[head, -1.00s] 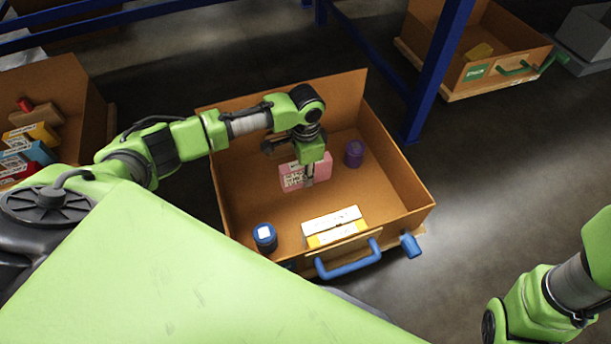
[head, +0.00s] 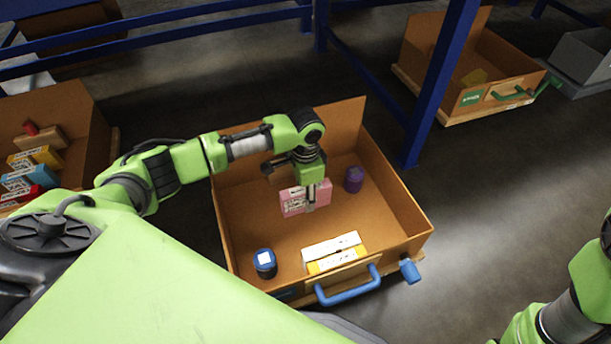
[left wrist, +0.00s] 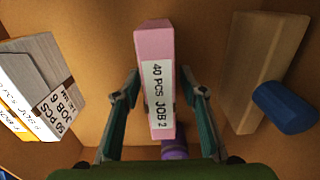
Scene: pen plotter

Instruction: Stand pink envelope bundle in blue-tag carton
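The pink envelope bundle (head: 292,203) stands on edge inside the carton with blue handles (head: 222,228), toward the back middle. In the left wrist view its narrow pink top (left wrist: 154,38) faces me, with a white label reading "40 PCS JOB 2". My left gripper (left wrist: 159,76) straddles the bundle, one finger on each side. The fingers look spread, with small gaps to its sides. Its head view position (head: 311,206) is at the bundle's right part. The bundle's lower edge is hidden in the wrist view. My right gripper is out of view.
Inside the carton are a purple can (head: 354,180), a dark blue can (head: 265,262), a white bundle (head: 331,244) and a yellow one (head: 336,262). A blue post (head: 437,90) stands behind right.

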